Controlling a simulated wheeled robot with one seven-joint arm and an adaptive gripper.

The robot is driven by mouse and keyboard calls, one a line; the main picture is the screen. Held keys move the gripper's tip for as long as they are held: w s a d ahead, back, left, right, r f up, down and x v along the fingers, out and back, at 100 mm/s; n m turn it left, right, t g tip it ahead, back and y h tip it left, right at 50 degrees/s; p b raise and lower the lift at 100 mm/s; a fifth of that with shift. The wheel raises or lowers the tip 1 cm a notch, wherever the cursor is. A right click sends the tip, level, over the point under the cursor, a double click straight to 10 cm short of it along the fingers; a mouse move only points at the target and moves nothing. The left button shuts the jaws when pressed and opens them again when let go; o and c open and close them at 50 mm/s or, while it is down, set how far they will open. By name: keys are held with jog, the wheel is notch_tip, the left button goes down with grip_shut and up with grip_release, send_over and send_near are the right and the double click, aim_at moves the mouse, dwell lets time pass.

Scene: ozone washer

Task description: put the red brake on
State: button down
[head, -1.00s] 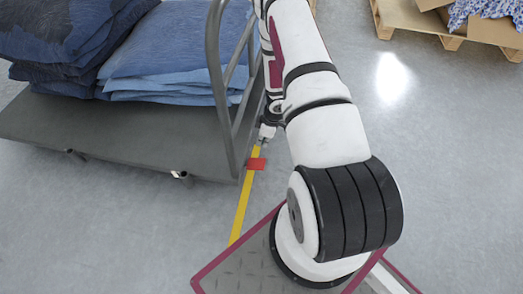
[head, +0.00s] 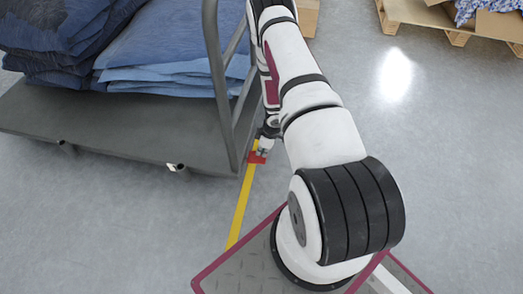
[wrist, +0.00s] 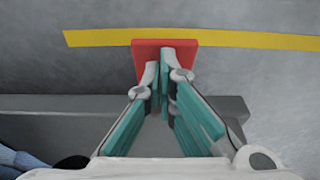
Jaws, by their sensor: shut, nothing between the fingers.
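The red brake (head: 256,158) is a small flat red plate at the end edge of the grey cart (head: 120,138), low over the yellow floor line. In the wrist view the red brake (wrist: 147,52) lies straight ahead of the fingertips, which cover part of it. My gripper (head: 264,149) is at the brake in the head view. In the wrist view the teal-padded fingers of my gripper (wrist: 163,68) are closed together and hold nothing. I cannot tell whether the fingertips touch the plate.
The cart carries stacks of blue folded cloth (head: 170,55) and has a grey tube handle (head: 222,95) close to my arm. The yellow floor line (head: 239,212) runs past the cart's end. A wooden pallet (head: 450,30) stands at the back right. Floor between is clear.

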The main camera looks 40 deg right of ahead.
jog(key=shift+f, duration=0.1)
dwell(0.3)
jog(key=shift+s+d+f, duration=0.1)
jog(key=shift+s+f, duration=0.1)
jog(key=shift+d+f, duration=0.1)
jog(key=shift+f, duration=0.1)
jog(key=shift+s+d+f, duration=0.15)
jog(key=shift+s+f, duration=0.2)
jog(key=shift+f, duration=0.3)
jog(key=shift+s+d+f+b, duration=0.15)
jog(key=shift+f+b, duration=0.2)
jog(key=shift+f, duration=0.4)
jog(key=shift+s+d+f+b, duration=0.15)
jog(key=shift+f+b, duration=0.15)
jog(key=shift+f, duration=0.45)
